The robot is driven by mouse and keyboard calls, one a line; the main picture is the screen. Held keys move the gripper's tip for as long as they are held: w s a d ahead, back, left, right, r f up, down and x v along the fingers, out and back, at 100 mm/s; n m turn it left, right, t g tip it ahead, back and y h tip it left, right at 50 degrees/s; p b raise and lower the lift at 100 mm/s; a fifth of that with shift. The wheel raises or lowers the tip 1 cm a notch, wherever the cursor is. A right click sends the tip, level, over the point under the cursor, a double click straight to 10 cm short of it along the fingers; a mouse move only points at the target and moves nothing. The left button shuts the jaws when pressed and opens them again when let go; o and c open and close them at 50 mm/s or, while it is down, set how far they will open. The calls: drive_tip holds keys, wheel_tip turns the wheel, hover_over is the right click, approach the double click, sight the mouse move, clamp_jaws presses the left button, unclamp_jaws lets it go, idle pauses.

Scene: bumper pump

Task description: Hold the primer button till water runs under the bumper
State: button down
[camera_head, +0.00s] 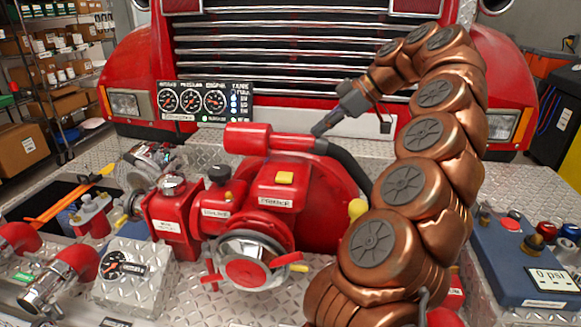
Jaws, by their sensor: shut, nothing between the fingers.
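My copper-coloured arm rises at the right and bends over at the top. My gripper (319,132) is shut and empty, pointing down and left. In the picture it is above and to the right of the yellow button, at the right end of a red cylinder (250,139); I cannot tell whether it touches it. Nothing presses the button. The truck's chrome bumper (315,122) is behind the pump; no running water shows.
A gauge panel (205,101) stands at the back left. A round front valve (248,262), red fittings (62,272) and a small gauge box (125,275) are at front and left. A blue box (530,255) reads 0 psi at right. A black hose (350,168) curves beside my arm.

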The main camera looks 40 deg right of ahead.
drive_tip(key=b, duration=0.1)
hover_over(280, 175)
drive_tip(key=s+d, duration=0.2)
drive_tip(key=shift+s+f, duration=0.15)
drive_tip(key=shift+f, duration=3.2)
drive_tip(key=shift+a+f, duration=0.15)
drive_tip(key=shift+f, duration=0.2)
drive_tip(key=shift+f+p, duration=0.45)
drive_tip(key=shift+f, duration=1.35)
